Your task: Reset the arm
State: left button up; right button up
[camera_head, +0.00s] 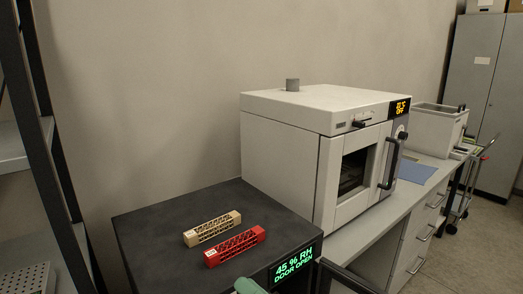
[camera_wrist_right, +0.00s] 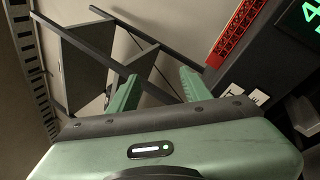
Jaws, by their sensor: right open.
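My right gripper (camera_wrist_right: 158,88) fills the lower part of the right wrist view, its two green fingers spread apart with nothing between them. Only a small green piece of it (camera_head: 250,286) shows at the bottom edge of the head view, in front of the dark cabinet. A red lattice specimen (camera_head: 235,246) and a beige lattice specimen (camera_head: 212,229) lie side by side on the dark cabinet's top. The red one also shows at the upper right of the right wrist view (camera_wrist_right: 238,35), apart from the fingers. My left gripper is in neither view.
The dark cabinet (camera_head: 150,222) reads "45 % RH DOOR OPEN". A white oven (camera_head: 285,165) marked OFF stands behind it on a bench. A white box (camera_head: 432,128) and a blue sheet (camera_head: 417,172) are further right. A dark-framed shelf rack (camera_head: 50,130) stands at left.

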jog(key=w+d+f+m+t+h, duration=0.3)
jog(key=d+m+h, duration=0.5)
jog(key=m, duration=0.3)
jog(key=w+d+f+m+t+h, duration=0.2)
jog(key=d+f+m+t+h, duration=0.1)
jog(key=d+m+h, duration=0.55)
jog(key=s+d+f+m+g+h, duration=0.1)
jog(key=s+d+f+m+g, duration=0.15)
jog(key=f+m, duration=0.2)
jog(key=s+d+f+m+g+h, duration=0.1)
jog(key=d+f+m+g, duration=0.15)
jog(key=f+m, duration=0.2)
jog(key=s+f+m+g, duration=0.3)
jog(key=s+f+g, duration=0.2)
jog(key=s+f, duration=0.4)
jog(key=s+f+m+g, duration=0.3)
jog(key=s+f+g, duration=0.35)
jog(key=s, duration=0.45)
notch_tip(320, 180, down, 26)
jog(key=s, duration=0.2)
jog(key=s+d+f+g, duration=0.1)
jog(key=s+d+f, duration=0.2)
jog(key=s+f, duration=1.2)
jog(key=shift+s+d+f+n+y, duration=0.2)
jog(key=shift+s+n+y, duration=0.15)
jog(key=shift+s, duration=0.45)
